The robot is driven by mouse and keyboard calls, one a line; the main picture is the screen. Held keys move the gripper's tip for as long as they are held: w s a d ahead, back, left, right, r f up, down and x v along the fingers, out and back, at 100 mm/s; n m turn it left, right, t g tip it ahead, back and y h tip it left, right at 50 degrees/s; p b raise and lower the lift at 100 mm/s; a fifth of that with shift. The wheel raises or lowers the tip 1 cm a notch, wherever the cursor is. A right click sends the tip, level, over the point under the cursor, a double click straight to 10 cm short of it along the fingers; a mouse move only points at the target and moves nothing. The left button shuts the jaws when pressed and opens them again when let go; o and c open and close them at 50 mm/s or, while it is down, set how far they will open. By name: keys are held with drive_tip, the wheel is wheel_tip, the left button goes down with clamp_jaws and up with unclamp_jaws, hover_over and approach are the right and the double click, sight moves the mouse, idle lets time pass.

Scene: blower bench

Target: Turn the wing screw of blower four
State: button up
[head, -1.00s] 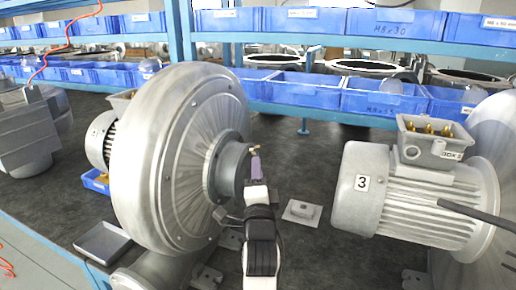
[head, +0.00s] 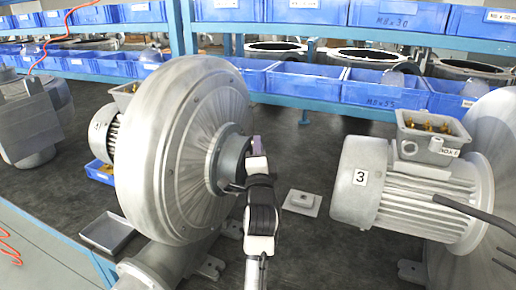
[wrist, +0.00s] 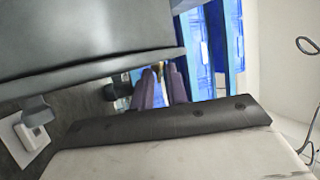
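A large grey blower (head: 170,150) with a round housing stands in the middle of the head view. A label on its motor (head: 101,133) is too small to read. Its round inlet collar (head: 232,162) faces right. My gripper (head: 256,145) is just right of the collar, fingers pointing away from me. In the wrist view the two purple fingers (wrist: 162,88) stand a narrow gap apart, with nothing seen between them. A dark knob-like part (wrist: 117,92) is just left of the fingers; I cannot tell whether it is the wing screw. No wing screw shows clearly.
A blower motor labelled 3 (head: 385,190) stands at the right. A small light plate with a grey part (head: 302,202) lies on the dark bench between the blowers. A grey tray (head: 108,232) lies at the front left. Blue bins (head: 383,92) line the back shelf.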

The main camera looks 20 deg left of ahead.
drive_tip(key=shift+f+t+b, duration=0.3)
drive_tip(key=shift+f+b, duration=0.05)
drive_tip(key=shift+b, duration=0.7)
clamp_jaws()
drive_tip(key=shift+n+y+b, duration=0.3)
drive_tip(key=shift+y+b, duration=0.2)
drive_tip(key=shift+b, duration=0.3)
drive_tip(key=shift+r+t, duration=0.1)
drive_tip(key=shift+t, duration=0.2)
drive_tip(key=shift+r, duration=0.15)
drive_tip(key=o, duration=0.8)
unclamp_jaws()
drive_tip(key=shift+c, duration=0.2)
drive_tip(key=b+v, duration=0.5)
drive_tip(key=v, duration=0.9)
